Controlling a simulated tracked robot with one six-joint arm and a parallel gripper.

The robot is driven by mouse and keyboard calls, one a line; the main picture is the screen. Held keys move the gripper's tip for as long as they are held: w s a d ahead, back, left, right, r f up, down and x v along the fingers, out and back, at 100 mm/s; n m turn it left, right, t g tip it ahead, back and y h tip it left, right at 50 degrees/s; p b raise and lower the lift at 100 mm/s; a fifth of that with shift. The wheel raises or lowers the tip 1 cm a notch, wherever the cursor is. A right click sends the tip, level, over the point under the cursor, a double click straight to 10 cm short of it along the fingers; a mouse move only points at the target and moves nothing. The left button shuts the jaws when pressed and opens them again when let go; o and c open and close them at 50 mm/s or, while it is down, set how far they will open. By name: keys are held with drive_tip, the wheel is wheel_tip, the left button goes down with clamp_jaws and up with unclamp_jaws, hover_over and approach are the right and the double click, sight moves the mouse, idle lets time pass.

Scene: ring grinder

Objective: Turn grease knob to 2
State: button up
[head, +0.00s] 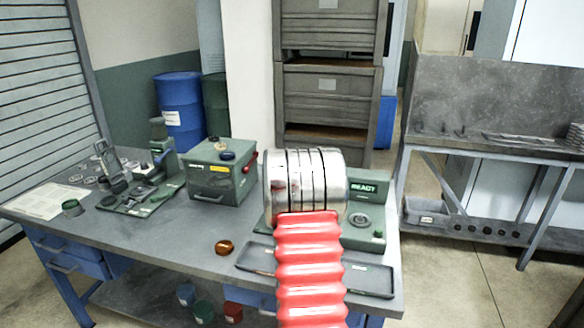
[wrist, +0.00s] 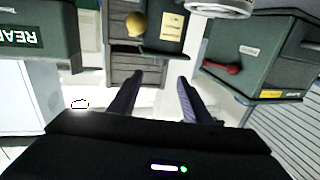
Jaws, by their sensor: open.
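No knob marked as the grease knob can be read. A green box (head: 222,170) on the bench has a small dark knob (head: 227,155) on top and a red handle (head: 250,161) on its right side. A green unit with a "REACT" sign (head: 370,188) carries a round grey dial (head: 360,220); my arm partly covers this unit. In the wrist view, my gripper (wrist: 158,82) is open and empty, its two dark fingers apart. The green box (wrist: 258,55) and its red handle (wrist: 222,68) show to the right, apart from the fingers. The sign unit (wrist: 36,32) appears upside down at upper left.
The bench (head: 165,240) also holds a green device (head: 160,150), small rings, a paper sheet (head: 45,201), an amber round piece (head: 225,247) and a dark tray (head: 368,280). A blue barrel (head: 181,110) stands behind. Bare bench top lies left of the amber piece.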

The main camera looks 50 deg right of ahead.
drive_tip(key=shift+w, duration=0.1)
drive_tip(key=shift+x, duration=6.8)
drive_tip(key=shift+c, duration=0.4)
drive_tip(key=c, duration=1)
drive_tip(key=shift+o, duration=0.2)
